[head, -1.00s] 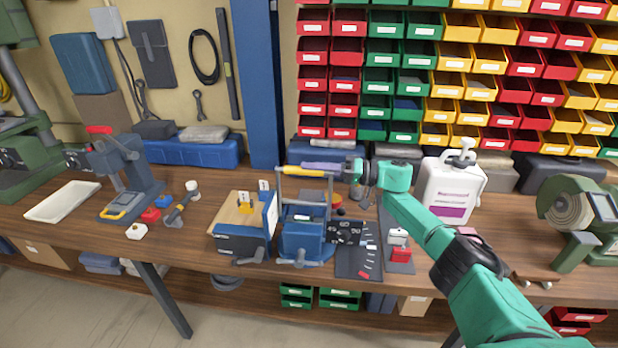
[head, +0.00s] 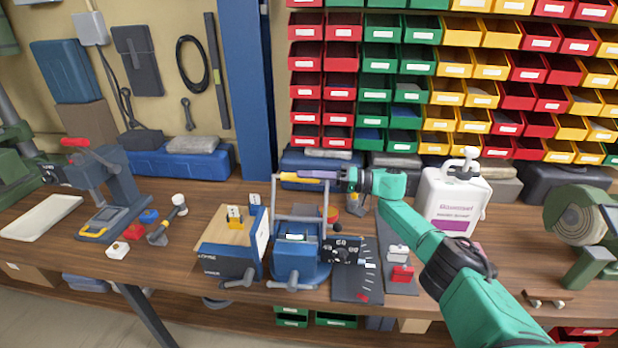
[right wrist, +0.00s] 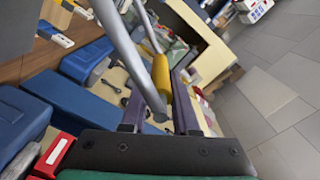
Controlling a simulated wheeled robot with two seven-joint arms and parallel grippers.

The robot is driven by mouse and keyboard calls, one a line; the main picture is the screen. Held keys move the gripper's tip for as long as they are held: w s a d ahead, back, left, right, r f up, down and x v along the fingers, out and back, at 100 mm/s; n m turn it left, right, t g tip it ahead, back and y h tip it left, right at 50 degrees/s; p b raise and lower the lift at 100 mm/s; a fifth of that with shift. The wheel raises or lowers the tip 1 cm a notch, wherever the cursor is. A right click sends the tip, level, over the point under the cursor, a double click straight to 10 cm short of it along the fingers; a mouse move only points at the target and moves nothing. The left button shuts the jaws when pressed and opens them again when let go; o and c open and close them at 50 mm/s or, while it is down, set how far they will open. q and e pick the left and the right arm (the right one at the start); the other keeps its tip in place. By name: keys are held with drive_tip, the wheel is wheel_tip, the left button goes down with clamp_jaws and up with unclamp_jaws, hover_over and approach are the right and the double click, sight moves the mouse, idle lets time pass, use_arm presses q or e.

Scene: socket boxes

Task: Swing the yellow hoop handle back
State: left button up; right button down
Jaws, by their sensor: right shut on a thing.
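The hoop handle is a grey metal hoop with a yellow grip (head: 291,174) along its top bar. It stands upright on a blue box-like device (head: 296,262) at the middle of the bench. My right gripper (head: 306,176) reaches in from the right at the height of the top bar, and its purple-grey fingers are shut on the yellow grip. In the right wrist view the yellow grip (right wrist: 161,76) lies between the fingers, and the hoop's grey bars run past them. The fingers hide part of the grip. My left gripper is not in view.
A blue box with a wooden top (head: 228,243) stands close left of the device. A black dial panel (head: 343,250) and a dark plate (head: 352,284) are close right. A white canister (head: 450,203) stands behind my right arm. Bins (head: 400,90) fill the back wall.

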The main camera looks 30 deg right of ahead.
drive_tip(key=shift+s+a+f, duration=0.1)
drive_tip(key=shift+f, duration=0.35)
drive_tip(key=c, duration=0.7)
unclamp_jaws()
drive_tip(key=shift+r, duration=0.1)
drive_tip(key=shift+r, duration=0.1)
drive_tip(key=b+v, duration=0.5)
drive_tip(key=v, duration=0.9)
drive_tip(key=shift+d, duration=0.35)
drive_tip(key=shift+r, duration=0.1)
